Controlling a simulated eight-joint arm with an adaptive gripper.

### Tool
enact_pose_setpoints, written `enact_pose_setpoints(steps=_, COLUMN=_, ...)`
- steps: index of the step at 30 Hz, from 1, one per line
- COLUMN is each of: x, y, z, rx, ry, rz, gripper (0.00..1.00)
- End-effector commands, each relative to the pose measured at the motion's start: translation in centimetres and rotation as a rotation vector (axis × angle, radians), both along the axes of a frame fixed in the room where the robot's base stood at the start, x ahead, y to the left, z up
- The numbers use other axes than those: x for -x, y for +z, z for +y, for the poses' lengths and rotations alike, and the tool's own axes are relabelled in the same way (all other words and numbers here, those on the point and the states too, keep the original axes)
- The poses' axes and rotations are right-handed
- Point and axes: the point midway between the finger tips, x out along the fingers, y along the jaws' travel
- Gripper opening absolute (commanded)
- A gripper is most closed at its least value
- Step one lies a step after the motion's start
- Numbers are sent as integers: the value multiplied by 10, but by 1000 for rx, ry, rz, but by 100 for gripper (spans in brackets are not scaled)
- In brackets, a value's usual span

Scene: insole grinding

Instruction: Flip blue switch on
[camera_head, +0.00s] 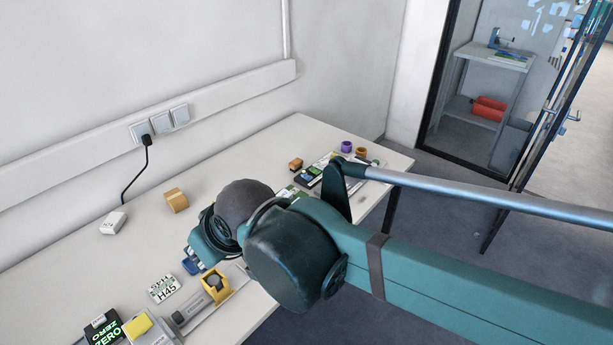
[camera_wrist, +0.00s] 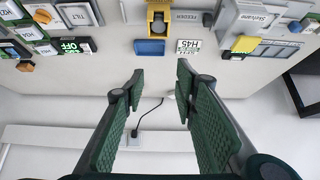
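I cannot tell for certain which part is the blue switch. A small blue block (camera_wrist: 150,47) lies below the yellow fixture in the wrist view, and a blue piece (camera_head: 191,266) shows beside my gripper in the head view. A second small blue piece (camera_wrist: 10,51) is at the far left of the wrist view, near a green-lettered OFF display (camera_wrist: 69,47). My gripper (camera_wrist: 160,77) is open and empty, its two green-padded fingers apart. In the head view my gripper (camera_head: 205,243) is over the table, partly hidden by my wrist.
The yellow fixture (camera_head: 216,284) stands near the front edge, with an H45 label (camera_head: 164,288) beside it. A black ZERO display (camera_head: 106,328) and yellow block (camera_head: 138,326) are front left. A brown box (camera_head: 176,200) and white cable box (camera_head: 114,222) are near the wall.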

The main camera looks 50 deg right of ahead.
Motion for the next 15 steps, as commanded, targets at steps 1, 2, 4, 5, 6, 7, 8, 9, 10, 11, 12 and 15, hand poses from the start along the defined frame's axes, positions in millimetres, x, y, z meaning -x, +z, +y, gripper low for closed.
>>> enact_pose_setpoints(steps=1, x=0, y=0, z=0, rx=-1, ry=-1, rz=0, gripper=22)
enact_pose_setpoints(steps=2, x=-1, y=1, z=-1, rx=-1, ry=-3, rz=1, gripper=18)
enact_pose_setpoints(steps=4, x=-2, y=2, z=-2, rx=-3, ry=-8, rz=3, gripper=8)
enact_pose_setpoints(steps=5, x=-3, y=2, z=-2, rx=-4, ry=-11, rz=4, gripper=4)
enact_pose_setpoints(steps=6, x=-4, y=3, z=-4, rx=-7, ry=-16, rz=5, gripper=0)
enact_pose_setpoints(steps=7, x=-5, y=4, z=-5, rx=-8, ry=-20, rz=7, gripper=0)
enact_pose_setpoints(steps=8, x=-6, y=6, z=-6, rx=-9, ry=-25, rz=9, gripper=0)
enact_pose_setpoints(steps=9, x=-9, y=7, z=-7, rx=-12, ry=-33, rz=11, gripper=0)
enact_pose_setpoints(steps=10, x=-10, y=9, z=-9, rx=-15, ry=-40, rz=13, gripper=0)
enact_pose_setpoints(steps=11, x=-12, y=10, z=-11, rx=-18, ry=-47, rz=16, gripper=0)
enact_pose_setpoints(steps=12, x=-15, y=12, z=-13, rx=-23, ry=-60, rz=19, gripper=0)
enact_pose_setpoints(steps=15, x=-22, y=17, z=-20, rx=-36, ry=-92, rz=31, gripper=0)
